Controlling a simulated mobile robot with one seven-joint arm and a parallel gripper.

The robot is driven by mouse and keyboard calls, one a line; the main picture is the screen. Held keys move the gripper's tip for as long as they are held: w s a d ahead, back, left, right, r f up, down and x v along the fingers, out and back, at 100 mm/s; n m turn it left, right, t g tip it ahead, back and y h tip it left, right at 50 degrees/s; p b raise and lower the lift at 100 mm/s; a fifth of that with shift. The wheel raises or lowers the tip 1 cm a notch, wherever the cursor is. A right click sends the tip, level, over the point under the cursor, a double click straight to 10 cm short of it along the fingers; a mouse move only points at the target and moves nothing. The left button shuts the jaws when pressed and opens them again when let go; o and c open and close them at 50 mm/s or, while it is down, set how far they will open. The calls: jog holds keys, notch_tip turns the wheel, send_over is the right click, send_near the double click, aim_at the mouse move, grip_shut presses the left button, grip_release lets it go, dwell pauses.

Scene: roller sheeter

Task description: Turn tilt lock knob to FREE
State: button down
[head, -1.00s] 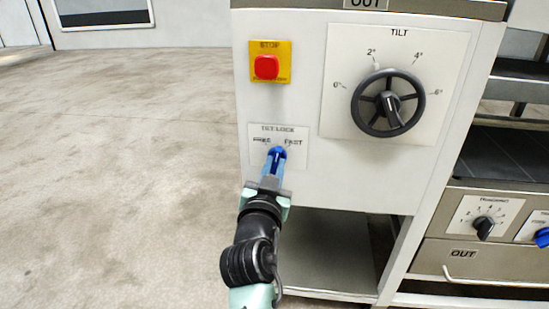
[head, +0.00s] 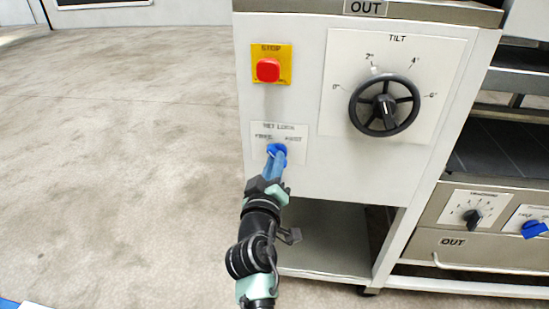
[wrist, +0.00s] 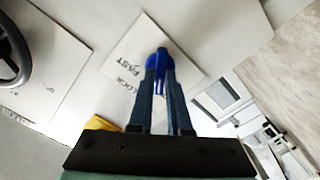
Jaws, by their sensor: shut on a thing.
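The tilt lock knob (head: 275,148) is blue and sits on a white label plate (head: 296,155) on the machine's front panel. The plate's left word looks like FREE; the right word is blurred and reads like FAST. My gripper (head: 276,162) is shut on the knob, coming from below and in front. In the wrist view the two fingers (wrist: 161,75) lie on either side of the blue knob (wrist: 161,56). The fingers partly hide the knob, and its exact pointing is hard to tell; it seems to lean toward the left word.
A red stop button (head: 268,70) on a yellow plate is above the knob. The black tilt handwheel (head: 386,105) is to the upper right. An open shelf (head: 320,240) lies below the panel. Bare floor (head: 130,160) is free on the left.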

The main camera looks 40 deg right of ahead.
jog(key=shift+n, duration=0.6)
jog(key=shift+f, duration=0.1)
jog(key=c, duration=0.9)
grip_release()
jog(key=shift+o, duration=0.2)
jog(key=p+v, duration=0.2)
jog(key=v, duration=1.1)
jog(key=shift+p, duration=0.3)
